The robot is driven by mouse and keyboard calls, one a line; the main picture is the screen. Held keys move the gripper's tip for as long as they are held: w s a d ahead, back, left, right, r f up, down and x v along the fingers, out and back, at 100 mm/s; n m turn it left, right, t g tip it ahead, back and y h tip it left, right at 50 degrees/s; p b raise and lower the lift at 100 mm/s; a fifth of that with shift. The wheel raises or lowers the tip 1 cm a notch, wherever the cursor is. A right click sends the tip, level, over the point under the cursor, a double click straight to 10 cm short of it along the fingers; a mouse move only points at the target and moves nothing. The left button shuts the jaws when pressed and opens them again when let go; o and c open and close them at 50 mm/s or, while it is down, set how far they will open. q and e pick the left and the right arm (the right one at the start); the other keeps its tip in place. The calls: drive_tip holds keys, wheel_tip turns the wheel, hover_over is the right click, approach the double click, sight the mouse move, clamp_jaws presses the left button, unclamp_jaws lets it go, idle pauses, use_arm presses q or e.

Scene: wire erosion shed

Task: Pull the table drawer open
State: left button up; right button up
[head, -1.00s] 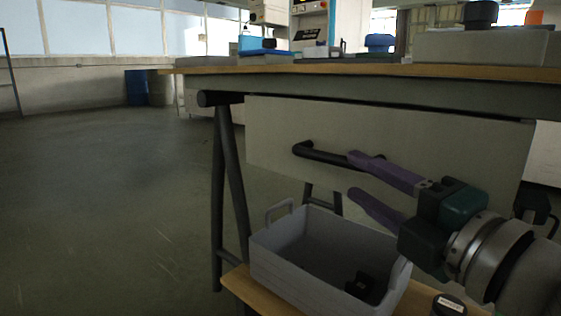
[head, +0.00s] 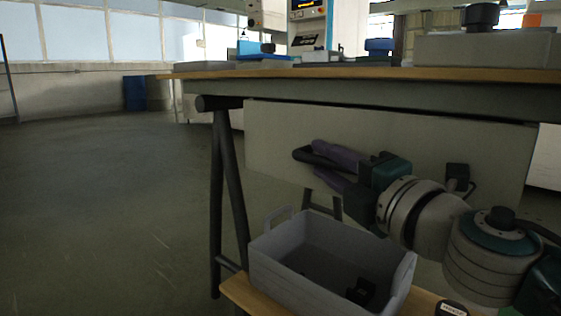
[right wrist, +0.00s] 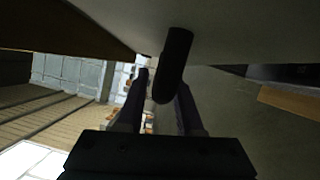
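The drawer's pale front (head: 270,135) sits under the tabletop and looks shut. Its black bar handle (head: 301,154) is partly hidden by my fingers. My right gripper (head: 319,160) reaches the handle from the right, with one purple finger above the bar and one below. In the right wrist view the handle (right wrist: 172,65) lies between the two fingers of the right gripper (right wrist: 162,90), closer to the right one. A gap shows at the left finger, so the gripper is open around the bar. My left gripper is out of view.
The table (head: 400,72) carries a blue tray (head: 264,64) and a grey block. Below the drawer, a grey bin (head: 310,285) with a dark object inside stands on a wooden shelf (head: 238,290). A dark trestle leg (head: 229,190) stands left. The floor at left is clear.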

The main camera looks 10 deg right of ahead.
clamp_jaws()
idle(1.1)
